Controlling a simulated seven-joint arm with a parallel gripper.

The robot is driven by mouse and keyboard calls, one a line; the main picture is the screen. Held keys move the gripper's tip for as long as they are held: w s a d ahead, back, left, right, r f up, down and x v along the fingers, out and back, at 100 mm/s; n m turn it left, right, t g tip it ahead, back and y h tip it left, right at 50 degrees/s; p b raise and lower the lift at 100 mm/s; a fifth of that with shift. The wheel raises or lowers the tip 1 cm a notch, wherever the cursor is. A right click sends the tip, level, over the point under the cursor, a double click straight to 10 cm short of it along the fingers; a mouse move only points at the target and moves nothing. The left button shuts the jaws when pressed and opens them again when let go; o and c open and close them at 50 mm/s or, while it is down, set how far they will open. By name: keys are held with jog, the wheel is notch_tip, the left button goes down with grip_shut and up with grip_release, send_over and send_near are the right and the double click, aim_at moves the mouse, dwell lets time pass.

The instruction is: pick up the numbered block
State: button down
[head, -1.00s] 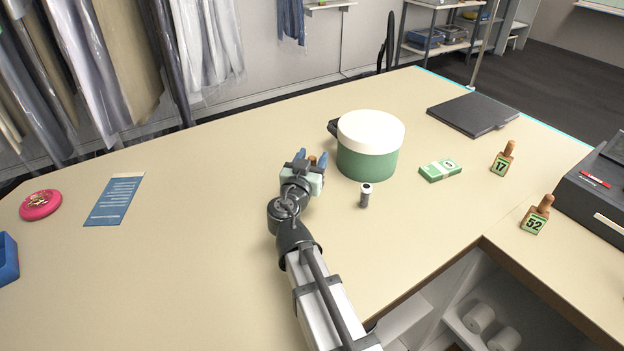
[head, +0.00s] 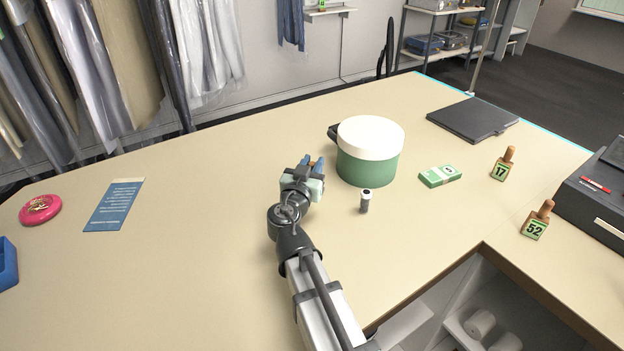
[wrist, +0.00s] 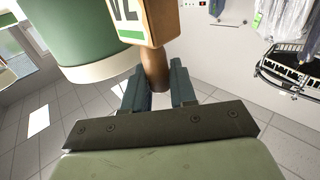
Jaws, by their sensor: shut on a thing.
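My gripper (head: 312,163) stands over the counter, just left of the green tub. Its two blue-grey fingers are shut on the brown peg of a wooden numbered block, which shows close up in the wrist view (wrist: 143,22). The block's label is cut off by the frame, so its number cannot be read. In the head view the held block is mostly hidden by the gripper.
A green tub with a white lid (head: 368,150) is close to my gripper's right. The counter's left half is mostly clear, with a blue card (head: 114,205) and pink disc (head: 40,209).

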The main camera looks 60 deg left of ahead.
notch_tip(320, 180, up, 18)
dwell(0.8)
